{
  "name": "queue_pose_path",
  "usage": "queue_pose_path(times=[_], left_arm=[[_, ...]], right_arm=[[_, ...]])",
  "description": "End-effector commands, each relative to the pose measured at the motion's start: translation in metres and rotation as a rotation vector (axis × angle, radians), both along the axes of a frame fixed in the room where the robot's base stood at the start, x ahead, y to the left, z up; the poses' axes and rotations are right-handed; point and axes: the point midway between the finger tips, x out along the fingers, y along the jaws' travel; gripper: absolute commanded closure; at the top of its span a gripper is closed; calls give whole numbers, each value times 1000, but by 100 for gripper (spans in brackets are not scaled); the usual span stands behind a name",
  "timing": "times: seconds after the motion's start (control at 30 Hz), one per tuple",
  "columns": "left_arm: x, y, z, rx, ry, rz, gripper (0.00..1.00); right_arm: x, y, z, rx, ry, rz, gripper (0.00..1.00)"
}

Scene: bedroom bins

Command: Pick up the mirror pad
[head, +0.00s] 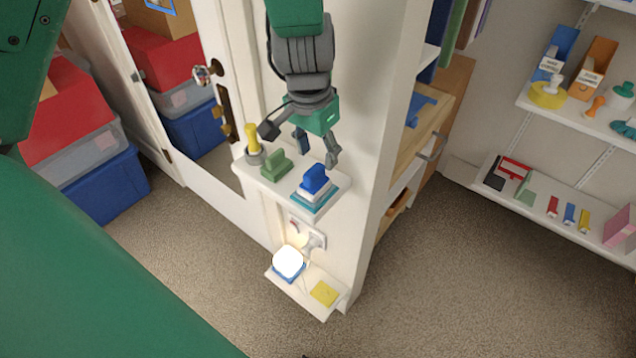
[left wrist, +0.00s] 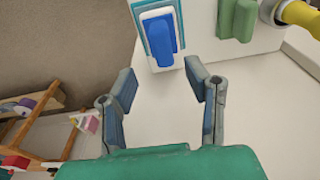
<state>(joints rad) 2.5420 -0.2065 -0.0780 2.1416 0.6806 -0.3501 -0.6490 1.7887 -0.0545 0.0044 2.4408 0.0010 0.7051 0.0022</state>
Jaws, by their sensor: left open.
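A pad with a blue handle, a white body and a teal base (head: 314,185) sits on the small white upper shelf; it also shows at the top of the left wrist view (left wrist: 158,38). No label shows, so I cannot tell for certain that it is the mirror pad. My left gripper (head: 318,152) points down just above and behind this pad. In the left wrist view the gripper (left wrist: 160,82) is open and empty, with the blue handle beyond its fingertips. My right gripper is not in view.
A green handled block (head: 275,165) and a yellow-handled tool (head: 252,142) stand left of the pad on the white shelf (head: 262,187). A glowing lamp (head: 288,262) and a yellow pad (head: 324,293) are on the lower shelf. The white wall stands close behind.

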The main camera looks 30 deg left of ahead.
Motion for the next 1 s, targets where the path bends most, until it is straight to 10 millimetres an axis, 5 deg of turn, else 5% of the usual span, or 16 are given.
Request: queue_pose_path(times=[0.43,0.73,0.87,1.0], left_arm=[[-1,1,-52,1,2,0,57],[-1,1,-55,1,-1,0,57],[0,2,-55,1,-1,0,100],[0,2,-55,2,-1,0,100]], right_arm=[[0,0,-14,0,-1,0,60],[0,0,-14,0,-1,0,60],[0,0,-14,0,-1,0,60],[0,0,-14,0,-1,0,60]])
